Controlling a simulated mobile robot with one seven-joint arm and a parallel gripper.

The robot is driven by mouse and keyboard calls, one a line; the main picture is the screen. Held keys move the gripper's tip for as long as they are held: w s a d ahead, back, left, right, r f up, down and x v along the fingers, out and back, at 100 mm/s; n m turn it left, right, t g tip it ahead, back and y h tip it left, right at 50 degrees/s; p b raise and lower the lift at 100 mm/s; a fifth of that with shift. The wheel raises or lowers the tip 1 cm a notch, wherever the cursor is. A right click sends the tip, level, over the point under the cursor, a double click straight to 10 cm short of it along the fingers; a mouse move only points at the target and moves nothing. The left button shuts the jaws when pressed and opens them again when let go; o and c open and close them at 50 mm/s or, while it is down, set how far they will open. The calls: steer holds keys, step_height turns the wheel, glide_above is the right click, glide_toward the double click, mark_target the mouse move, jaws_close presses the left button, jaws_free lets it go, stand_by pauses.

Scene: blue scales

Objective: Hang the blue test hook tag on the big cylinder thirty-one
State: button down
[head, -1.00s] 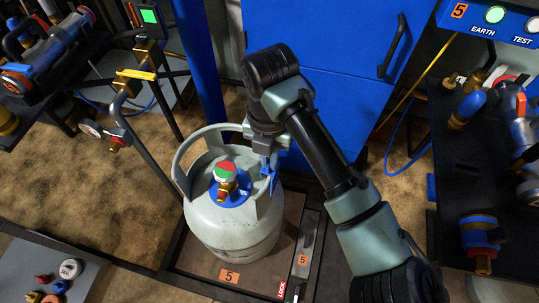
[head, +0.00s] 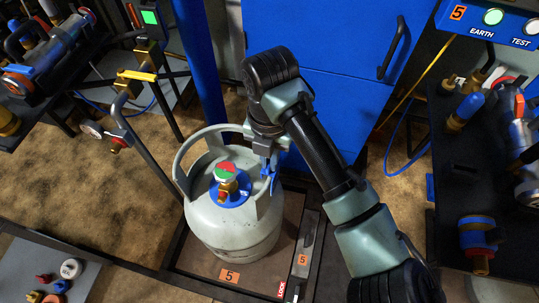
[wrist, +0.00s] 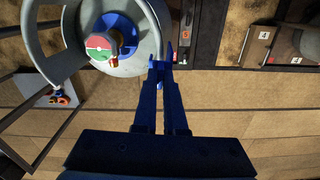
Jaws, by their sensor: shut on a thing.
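A big grey cylinder (head: 230,231) stands upright on a scale platform, with a collar handle and a red-and-green valve cap; no number thirty-one is readable on it. It also shows at the top of the wrist view (wrist: 130,62). My gripper (head: 264,160) is at the right side of the cylinder's collar. In the wrist view my gripper (wrist: 160,72) is shut on the small blue hook tag (wrist: 159,63), held beside the collar rim. The tag also shows below the gripper in the head view (head: 269,180). I cannot tell whether its hook touches the rim.
The scale platform (head: 292,222) carries orange "5" labels. A blue cabinet (head: 330,60) stands behind. A black shelf with fittings (head: 455,180) is at right, and a grey tray (head: 35,262) with small caps at lower left. A black handle post stands left of the cylinder.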

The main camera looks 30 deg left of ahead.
mark_target(269, 172)
steer(key=shift+f, duration=0.2)
steer(key=shift+f+b, duration=0.55)
steer(key=shift+f, duration=0.35)
steer(key=shift+f, duration=0.1)
steer(key=shift+s+f+b, duration=0.25)
steer(key=shift+f+b, duration=0.4)
steer(key=shift+f, duration=0.35)
steer(key=c, duration=1.1)
jaws_free()
steer(key=shift+w+f, duration=0.15)
steer(key=shift+w, duration=0.1)
steer(key=shift+o, duration=1)
steer(key=shift+r, duration=0.2)
steer(key=shift+r, duration=0.25)
